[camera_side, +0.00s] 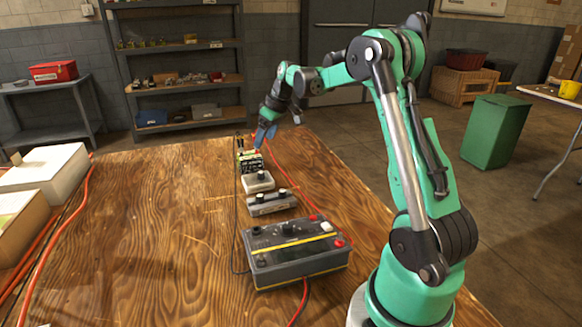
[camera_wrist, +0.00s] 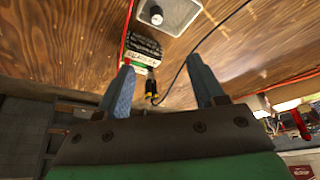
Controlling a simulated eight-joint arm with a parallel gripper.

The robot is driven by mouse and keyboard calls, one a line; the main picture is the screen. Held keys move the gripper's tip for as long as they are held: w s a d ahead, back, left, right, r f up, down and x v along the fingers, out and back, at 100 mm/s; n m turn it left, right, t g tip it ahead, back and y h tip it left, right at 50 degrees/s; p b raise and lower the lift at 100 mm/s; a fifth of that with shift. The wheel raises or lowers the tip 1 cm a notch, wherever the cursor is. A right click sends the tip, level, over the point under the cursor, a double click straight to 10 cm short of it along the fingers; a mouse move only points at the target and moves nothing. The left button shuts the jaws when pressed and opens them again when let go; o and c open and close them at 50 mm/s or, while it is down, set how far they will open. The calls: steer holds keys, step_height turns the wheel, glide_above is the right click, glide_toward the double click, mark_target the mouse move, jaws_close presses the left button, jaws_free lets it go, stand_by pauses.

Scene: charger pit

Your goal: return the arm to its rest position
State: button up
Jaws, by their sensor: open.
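My gripper (camera_side: 266,133) has blue fingers and hangs above the far end of the wooden table, close to a small black and green block (camera_side: 249,161). In the wrist view my gripper (camera_wrist: 160,64) has its two fingers spread apart with nothing held between them. The block (camera_wrist: 143,48) shows beyond the fingertips, nearer the left finger. Yellow and black connector ends (camera_wrist: 151,92) show between the fingers. I cannot tell from these views exactly how much space separates the fingertips from the block.
Two small grey knobbed boxes (camera_side: 258,181) (camera_side: 270,203) and a large dark charger box (camera_side: 295,254) stand in a row on the table (camera_side: 150,220). Red and black cables run beside them. The table's middle left is clear.

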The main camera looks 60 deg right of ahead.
steer(key=s+a+r, duration=0.2)
steer(key=a+r, duration=0.1)
steer(key=a, duration=0.5)
steer(key=s+a+r, duration=0.2)
steer(key=a, duration=0.6)
steer(key=s+a+f+t, duration=0.2)
steer(key=s+a+f, duration=0.1)
steer(key=s+a, duration=0.4)
steer(key=a, duration=0.3)
steer(key=shift+s+t, duration=0.2)
steer(key=shift+t, duration=0.1)
